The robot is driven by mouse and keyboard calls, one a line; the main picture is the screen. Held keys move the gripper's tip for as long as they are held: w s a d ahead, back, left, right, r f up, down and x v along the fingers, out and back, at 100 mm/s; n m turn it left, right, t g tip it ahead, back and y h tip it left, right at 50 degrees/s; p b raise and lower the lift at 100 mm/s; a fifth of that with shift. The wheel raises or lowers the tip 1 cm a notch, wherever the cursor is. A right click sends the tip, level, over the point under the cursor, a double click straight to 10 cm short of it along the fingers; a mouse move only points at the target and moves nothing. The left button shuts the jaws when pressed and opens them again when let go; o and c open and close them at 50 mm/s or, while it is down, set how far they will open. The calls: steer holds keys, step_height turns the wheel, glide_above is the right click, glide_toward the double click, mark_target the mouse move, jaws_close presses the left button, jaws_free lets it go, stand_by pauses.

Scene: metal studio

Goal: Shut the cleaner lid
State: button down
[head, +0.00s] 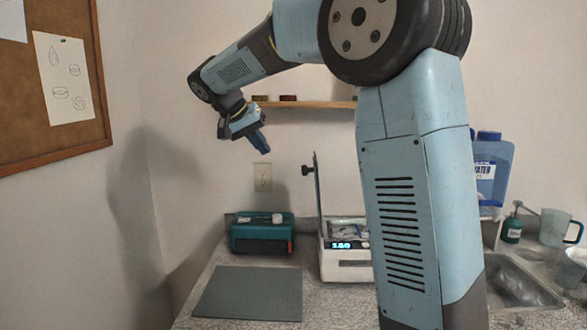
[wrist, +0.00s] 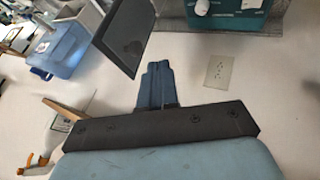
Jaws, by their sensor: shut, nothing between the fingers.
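The cleaner (head: 346,262) is a white box with a lit display on the counter, partly hidden behind my arm. Its lid (head: 318,195) stands raised, close to upright and nearly edge-on, at the cleaner's left side, with a dark knob (head: 307,170) facing left. In the wrist view the lid (wrist: 125,38) appears as a dark panel beyond the fingertips. My gripper (head: 263,147) is shut and empty, in the air to the left of the lid and higher than its top edge. The shut fingers also show in the wrist view (wrist: 156,72), apart from the lid.
A teal box (head: 262,236) with small items on top sits left of the cleaner, behind a grey mat (head: 248,293). A shelf (head: 310,104) and an outlet (head: 262,177) are on the wall. A blue water jug (head: 490,165) and sink (head: 520,285) are at right.

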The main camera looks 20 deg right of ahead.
steer(key=w+d+f, duration=0.2)
steer(key=d+f, duration=0.5)
steer(key=d, duration=0.2)
steer(key=shift+f, duration=0.2)
steer(key=shift+d, duration=0.1)
